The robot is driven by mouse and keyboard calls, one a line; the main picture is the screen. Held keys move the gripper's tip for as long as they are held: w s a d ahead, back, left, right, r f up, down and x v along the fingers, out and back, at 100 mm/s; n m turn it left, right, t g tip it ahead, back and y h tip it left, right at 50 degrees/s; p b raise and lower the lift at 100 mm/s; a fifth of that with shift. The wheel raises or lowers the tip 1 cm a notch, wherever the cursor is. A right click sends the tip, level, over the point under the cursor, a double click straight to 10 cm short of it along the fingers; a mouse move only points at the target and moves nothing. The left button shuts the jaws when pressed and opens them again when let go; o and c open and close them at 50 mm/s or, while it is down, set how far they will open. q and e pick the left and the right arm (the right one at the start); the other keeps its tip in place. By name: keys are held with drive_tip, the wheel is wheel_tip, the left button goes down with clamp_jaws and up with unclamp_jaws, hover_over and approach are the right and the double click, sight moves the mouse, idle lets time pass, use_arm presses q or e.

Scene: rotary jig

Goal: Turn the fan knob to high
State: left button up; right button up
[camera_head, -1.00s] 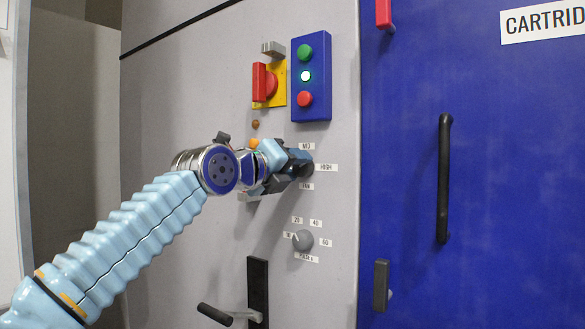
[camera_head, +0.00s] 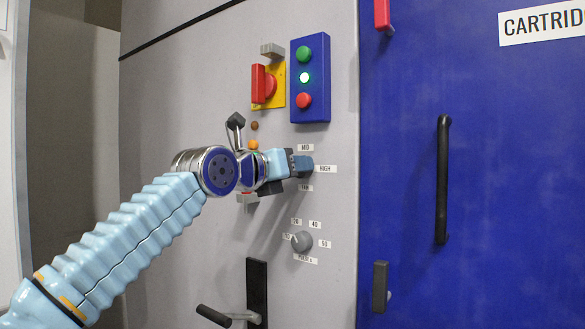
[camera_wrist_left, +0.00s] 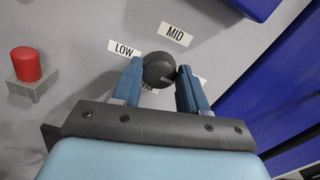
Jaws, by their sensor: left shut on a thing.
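The fan knob (camera_wrist_left: 159,70) is a dark round knob on the grey panel. In the left wrist view it sits between the two blue fingers of my left gripper (camera_wrist_left: 158,84), which is shut on it. A light pointer line on the knob runs toward the right finger, where a mostly hidden label shows. The LOW label (camera_wrist_left: 124,49) and MID label (camera_wrist_left: 176,34) are clear; the FAN label is partly covered. In the head view my left gripper (camera_head: 303,166) hides the knob, beside the HIGH label (camera_head: 325,169). My right gripper is not in view.
Below is a grey timer-like knob (camera_head: 302,241) with number labels. Above are a blue button box (camera_head: 311,112) and a red switch (camera_head: 264,84) on a yellow plate. A black lever handle (camera_head: 214,315) sticks out lower down. A blue door (camera_head: 500,190) with a black handle (camera_head: 443,180) stands right.

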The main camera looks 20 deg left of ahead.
use_arm(q)
drive_tip(key=shift+f, duration=0.25)
drive_tip(key=o, duration=1)
drive_tip(key=shift+o, duration=0.3)
drive_tip(key=shift+r, duration=0.15)
drive_tip(key=shift+s, duration=0.1)
drive_tip(key=b+v, duration=0.8)
drive_tip(key=v, duration=0.5)
drive_tip(key=shift+s+b, duration=0.3)
drive_tip(key=shift+b, duration=0.1)
drive_tip(key=shift+a, duration=0.1)
